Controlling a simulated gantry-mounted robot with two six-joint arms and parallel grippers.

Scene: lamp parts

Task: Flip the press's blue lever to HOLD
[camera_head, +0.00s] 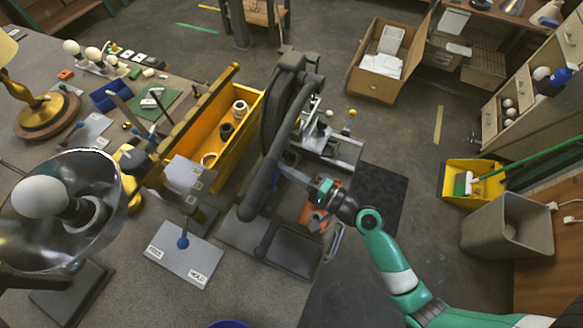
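A blue ball-knobbed lever (183,242) stands at a light grey plate (178,262) in the lower left middle. The plate has a FREE label (154,252) at its left and a HOLD label (198,278) at its right. The knob appears between the two labels; its exact tilt is hard to tell. The dark press (280,135) stands to the right of the plate, with a long curved arm. My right gripper (292,175) reaches in from the right, beside the press and well apart from the lever. Its fingers are too small and overlapped to read. My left gripper is not in view.
A yellow bin (235,140) with round parts stands behind the plate. A shiny lamp shade with a white bulb (40,197) is at the left front. A brass lamp base (47,115) stands farther back. A cardboard box (385,75) and grey waste bin (508,226) are on the floor.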

